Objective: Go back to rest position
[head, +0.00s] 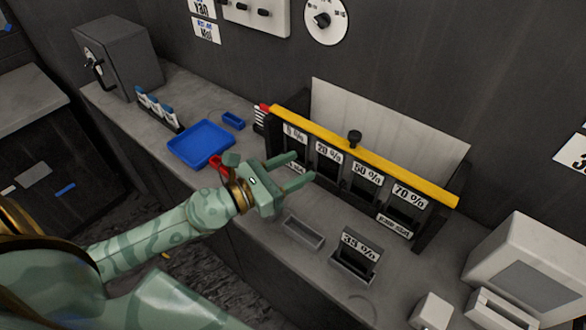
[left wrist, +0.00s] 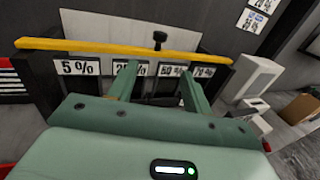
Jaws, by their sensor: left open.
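My left gripper (head: 304,169) is open and empty, reaching over the counter in front of the tint rack. Its two fingers also show in the left wrist view (left wrist: 160,85), pointing toward the rack. The rack has a yellow top bar (head: 355,152) and labelled dark slots reading 5 %, 20 %, 50 % and 70 %. A separate 35 % sample (head: 357,248) stands upright in a small holder on the counter. A shallow grey tray (head: 304,232) sits to its left and looks empty. My right gripper is not in view.
A blue tray (head: 201,144) and a small blue box (head: 233,120) lie left of the rack. A dark grey box with a handle (head: 118,56) stands at the far left. A white machine (head: 530,275) occupies the right end. Bare counter lies around the grey tray.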

